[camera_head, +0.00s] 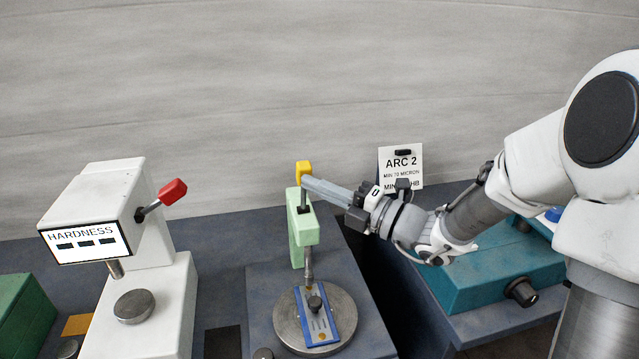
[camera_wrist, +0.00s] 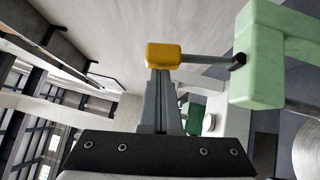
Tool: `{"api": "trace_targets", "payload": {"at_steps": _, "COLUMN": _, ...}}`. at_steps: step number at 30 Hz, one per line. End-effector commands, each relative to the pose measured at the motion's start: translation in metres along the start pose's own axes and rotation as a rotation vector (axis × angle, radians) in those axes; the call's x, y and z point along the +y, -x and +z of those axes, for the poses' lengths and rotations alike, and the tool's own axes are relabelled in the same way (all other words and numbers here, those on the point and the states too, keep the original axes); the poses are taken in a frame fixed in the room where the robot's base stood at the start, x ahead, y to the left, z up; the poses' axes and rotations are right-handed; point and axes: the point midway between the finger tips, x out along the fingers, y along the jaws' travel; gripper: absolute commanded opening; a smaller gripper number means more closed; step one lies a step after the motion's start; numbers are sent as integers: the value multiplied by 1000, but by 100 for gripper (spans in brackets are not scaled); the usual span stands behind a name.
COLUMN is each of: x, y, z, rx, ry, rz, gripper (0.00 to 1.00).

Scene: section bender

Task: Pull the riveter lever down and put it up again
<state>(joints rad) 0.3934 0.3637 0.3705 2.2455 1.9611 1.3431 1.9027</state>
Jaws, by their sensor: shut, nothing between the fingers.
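The riveter (camera_head: 303,232) is a light green press whose lever ends in a yellow knob (camera_head: 303,168). In the head view the lever points up, with the knob above the green head. Below the head, a thin rod reaches down to a blue plate (camera_head: 328,328) on a round metal table (camera_head: 285,320). My gripper (camera_head: 306,183) comes in from the right with its fingers shut and its tips at the knob. In the wrist view the shut fingers (camera_wrist: 160,75) end right at the yellow knob (camera_wrist: 163,55), seemingly touching it; nothing shows between them.
A white hardness tester (camera_head: 135,225) with a red-knobbed lever stands to the left. A teal machine (camera_head: 490,270) sits below my arm at the right. The space above the riveter is free.

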Motion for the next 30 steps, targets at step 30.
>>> {"api": "trace_targets", "payload": {"at_steps": 30, "x": 12, "y": -43, "z": 44, "rx": -2, "ry": -139, "rz": -136, "gripper": 0}}
